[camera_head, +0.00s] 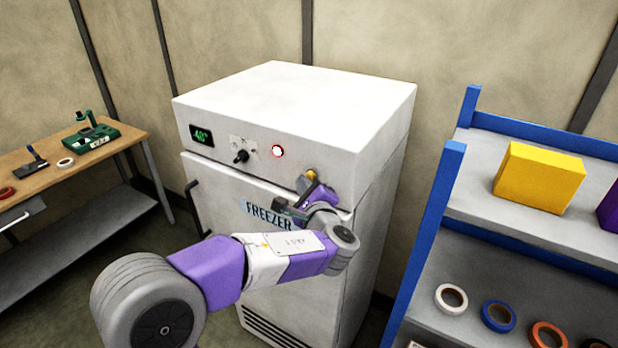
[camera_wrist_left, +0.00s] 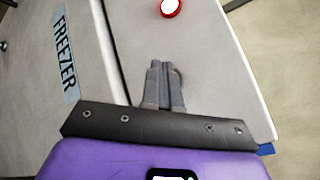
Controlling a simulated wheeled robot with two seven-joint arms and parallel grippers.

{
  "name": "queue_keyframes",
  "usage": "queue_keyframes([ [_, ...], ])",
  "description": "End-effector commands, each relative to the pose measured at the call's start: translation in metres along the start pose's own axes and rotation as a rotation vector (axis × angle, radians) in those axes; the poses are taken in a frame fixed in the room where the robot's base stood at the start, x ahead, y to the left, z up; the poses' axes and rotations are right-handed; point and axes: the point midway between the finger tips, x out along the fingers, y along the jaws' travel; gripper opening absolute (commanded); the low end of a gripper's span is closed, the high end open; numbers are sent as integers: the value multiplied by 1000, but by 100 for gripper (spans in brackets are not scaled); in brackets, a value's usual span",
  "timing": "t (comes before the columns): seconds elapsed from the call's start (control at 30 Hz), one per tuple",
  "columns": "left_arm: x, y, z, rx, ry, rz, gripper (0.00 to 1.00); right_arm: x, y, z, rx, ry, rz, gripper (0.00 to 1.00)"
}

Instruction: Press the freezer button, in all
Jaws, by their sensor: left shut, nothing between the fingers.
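The freezer (camera_head: 380,150) is a white box with a FREEZER label (camera_head: 268,215) on its door. Its round button (camera_head: 278,151), a red ring with a bright white centre, sits on the upper front panel. The button also shows at the top of the left wrist view (camera_wrist_left: 171,8). My left gripper (camera_head: 303,184) is in front of the freezer's front, to the right of and lower than the button. In the left wrist view its fingers (camera_wrist_left: 162,64) are shut and empty, with a clear gap between their tips and the button. My right gripper is not in view.
A green display (camera_head: 201,135) and a dark knob (camera_head: 240,156) are left of the button. A door handle (camera_head: 194,208) stands out at left. A wooden bench (camera_head: 110,140) is at left. A blue-framed shelf (camera_head: 437,235) with a yellow box (camera_head: 538,177) and tape rolls stands close at right.

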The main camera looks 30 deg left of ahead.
Motion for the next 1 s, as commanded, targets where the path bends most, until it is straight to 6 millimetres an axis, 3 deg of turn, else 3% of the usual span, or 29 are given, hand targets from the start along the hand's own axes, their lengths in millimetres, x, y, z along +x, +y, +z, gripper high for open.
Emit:
queue_keyframes([
  [1.0,7,-5,-5,0,1,0,0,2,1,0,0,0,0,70],
])
